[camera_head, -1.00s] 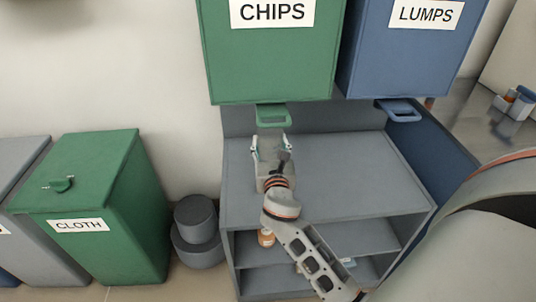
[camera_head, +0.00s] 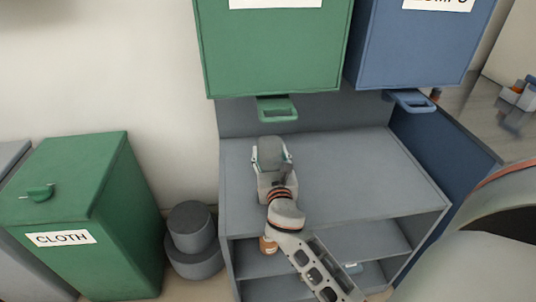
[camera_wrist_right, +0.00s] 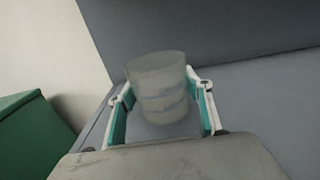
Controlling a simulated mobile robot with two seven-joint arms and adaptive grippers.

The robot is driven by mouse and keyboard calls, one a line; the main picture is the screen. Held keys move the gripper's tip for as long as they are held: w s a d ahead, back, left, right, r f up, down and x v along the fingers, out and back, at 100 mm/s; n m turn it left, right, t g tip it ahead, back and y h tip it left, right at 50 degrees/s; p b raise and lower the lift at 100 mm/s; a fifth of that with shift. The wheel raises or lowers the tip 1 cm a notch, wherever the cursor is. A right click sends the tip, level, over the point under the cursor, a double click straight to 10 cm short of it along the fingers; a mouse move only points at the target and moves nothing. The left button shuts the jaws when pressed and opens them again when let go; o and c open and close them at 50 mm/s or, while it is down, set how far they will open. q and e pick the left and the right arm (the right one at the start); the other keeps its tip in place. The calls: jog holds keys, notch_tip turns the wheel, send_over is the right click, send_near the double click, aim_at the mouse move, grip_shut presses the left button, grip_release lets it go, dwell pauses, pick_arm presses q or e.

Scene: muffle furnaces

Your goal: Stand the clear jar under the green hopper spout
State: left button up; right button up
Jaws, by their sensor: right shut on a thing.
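The clear jar (camera_wrist_right: 160,90) looks pale and see-through in the right wrist view, upright between the teal-lined fingers of my right gripper (camera_wrist_right: 160,118). In the head view the jar (camera_head: 270,149) shows as a grey shape between the fingers of the right gripper (camera_head: 271,158), which is shut on it. They are over the grey cabinet top, in front of and below the green hopper (camera_head: 270,50) and its spout (camera_head: 277,108). I cannot tell whether the jar's base touches the top. My left gripper is not in view.
A blue hopper (camera_head: 415,45) with its own spout (camera_head: 410,101) hangs to the right. The cabinet top (camera_head: 350,180) is clear to the right of the gripper. An orange-brown container (camera_head: 268,245) sits on a shelf below. A green CLOTH bin (camera_head: 90,200) and round grey containers (camera_head: 192,240) stand left.

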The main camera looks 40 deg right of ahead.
jog(key=shift+f, duration=0.25)
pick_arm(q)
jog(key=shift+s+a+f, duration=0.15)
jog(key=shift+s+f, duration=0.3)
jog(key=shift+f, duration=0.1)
pick_arm(e)
jog(key=shift+f, duration=0.3)
jog(key=o, duration=1.4)
jog(key=shift+c, duration=0.2)
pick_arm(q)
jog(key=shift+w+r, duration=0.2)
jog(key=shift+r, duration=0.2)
